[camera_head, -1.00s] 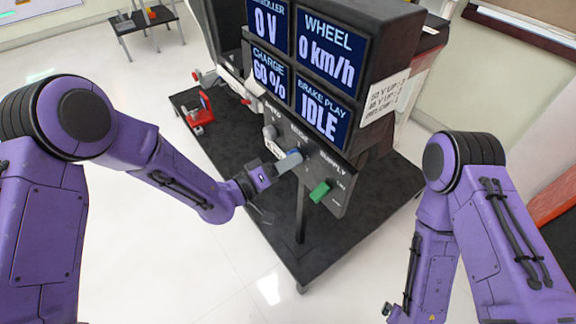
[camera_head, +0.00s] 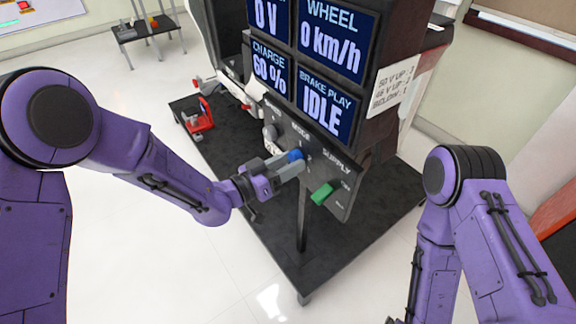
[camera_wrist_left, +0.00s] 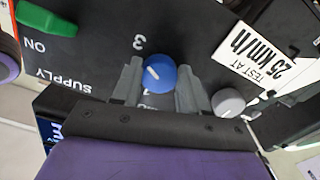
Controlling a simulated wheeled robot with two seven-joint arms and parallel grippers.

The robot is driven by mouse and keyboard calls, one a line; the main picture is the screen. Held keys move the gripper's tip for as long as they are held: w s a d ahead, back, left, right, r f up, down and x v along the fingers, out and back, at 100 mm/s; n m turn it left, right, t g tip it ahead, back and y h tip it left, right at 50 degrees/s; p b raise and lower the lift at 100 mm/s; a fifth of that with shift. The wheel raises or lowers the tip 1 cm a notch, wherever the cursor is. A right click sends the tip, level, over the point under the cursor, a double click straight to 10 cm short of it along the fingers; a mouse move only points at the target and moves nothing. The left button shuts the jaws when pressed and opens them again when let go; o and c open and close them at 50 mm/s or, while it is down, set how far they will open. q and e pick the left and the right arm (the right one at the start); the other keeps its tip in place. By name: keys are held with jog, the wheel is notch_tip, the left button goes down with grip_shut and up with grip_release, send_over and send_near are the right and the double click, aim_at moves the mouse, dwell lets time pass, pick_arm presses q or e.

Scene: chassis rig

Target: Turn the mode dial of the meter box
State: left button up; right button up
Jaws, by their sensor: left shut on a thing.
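The meter box (camera_head: 318,135) stands on a dark bench, with a sloped control panel below its displays. Its blue mode dial (camera_head: 295,155) sits on that panel, and in the left wrist view the dial (camera_wrist_left: 158,74) shows a white pointer line. My left gripper (camera_head: 292,163) is at the dial, and in the wrist view its two grey fingers (camera_wrist_left: 158,85) are on either side of it, shut on it. The printed numbers around the dial are partly hidden by the fingers. My right arm (camera_head: 455,225) hangs at the right; its gripper is out of the picture.
A green supply switch (camera_head: 321,194) is right of the dial, and a grey knob (camera_head: 270,131) is left of it. A red tool (camera_head: 201,119) stands on the dark bench top (camera_head: 275,235). White floor lies in front.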

pick_arm(q)
jog(key=shift+s+f, duration=0.1)
jog(key=shift+f, duration=0.05)
dwell(0.4)
jog(key=o, duration=1.1)
jog(key=shift+c, duration=0.2)
jog(key=v, duration=1)
jog(key=shift+s+a+b, duration=0.15)
jog(key=shift+a+b, duration=0.1)
jog(key=shift+b, duration=0.05)
